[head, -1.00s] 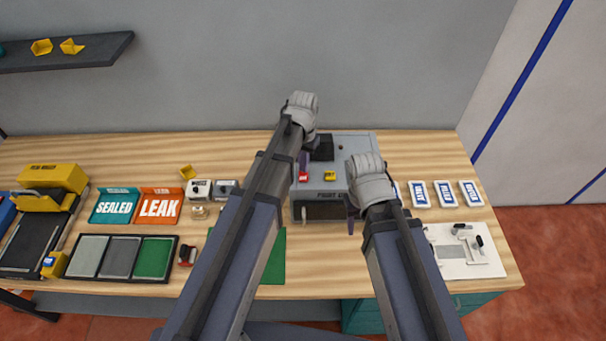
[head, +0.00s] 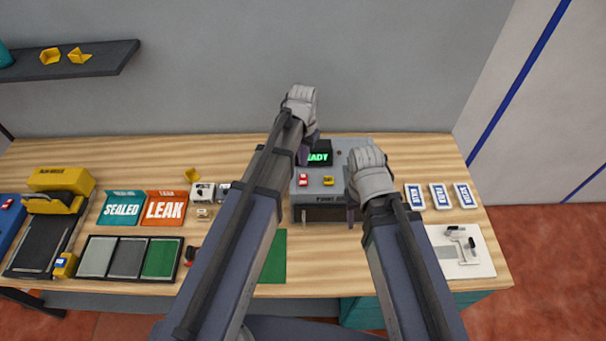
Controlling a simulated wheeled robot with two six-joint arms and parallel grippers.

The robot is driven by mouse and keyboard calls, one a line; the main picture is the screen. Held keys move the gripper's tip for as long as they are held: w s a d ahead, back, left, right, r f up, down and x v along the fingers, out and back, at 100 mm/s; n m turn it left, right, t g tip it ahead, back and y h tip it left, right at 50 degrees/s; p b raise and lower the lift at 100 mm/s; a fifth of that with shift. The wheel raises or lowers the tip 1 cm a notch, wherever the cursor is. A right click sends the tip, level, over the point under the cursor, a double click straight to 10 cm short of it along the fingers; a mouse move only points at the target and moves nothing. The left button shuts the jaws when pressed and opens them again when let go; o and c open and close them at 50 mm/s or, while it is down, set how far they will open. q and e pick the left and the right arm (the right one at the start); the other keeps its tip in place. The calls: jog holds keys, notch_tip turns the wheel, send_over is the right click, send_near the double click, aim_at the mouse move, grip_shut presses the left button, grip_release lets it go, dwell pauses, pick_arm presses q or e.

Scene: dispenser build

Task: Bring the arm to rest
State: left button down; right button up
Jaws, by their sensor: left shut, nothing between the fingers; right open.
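My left gripper (head: 303,155) reaches over the back left part of a grey machine (head: 330,183) in the middle of the bench. Its fingers are shut with nothing between them, and my wrist hides part of the machine. My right gripper (head: 352,214) is at the machine's front right side, its fingers pointing down. It is open and seems empty, though the fingers are small and partly hidden. The machine has a red button (head: 303,180), a yellow button (head: 328,181) and a dark display (head: 320,157) with green letters, partly covered, ending in "ADY".
The wooden bench (head: 400,266) also holds a SEALED sign (head: 122,209), a LEAK sign (head: 165,209), a three-panel tray (head: 130,281), a yellow-topped machine (head: 62,182), several blue-white cards (head: 440,197) and a white plate (head: 465,252). A dark shelf (head: 110,62) hangs upper left.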

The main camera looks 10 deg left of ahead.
pick_arm(q)
jog(key=shift+r+p, duration=0.35)
jog(key=shift+r, duration=0.3)
jog(key=shift+s+d+f, duration=0.1)
jog(key=shift+s+f, duration=0.1)
jog(key=shift+s, duration=0.05)
jog(key=s+d+f+b, duration=0.3)
jog(key=s+f+b, duration=0.2)
jog(key=s, duration=0.3)
jog(key=s+d+f+y+b, duration=0.1)
jog(key=s+d+f+b, duration=0.2)
jog(key=s, duration=0.6)
notch_tip(320, 180, down, 3)
jog(key=b, duration=0.3)
jog(key=shift+s+r, duration=0.2)
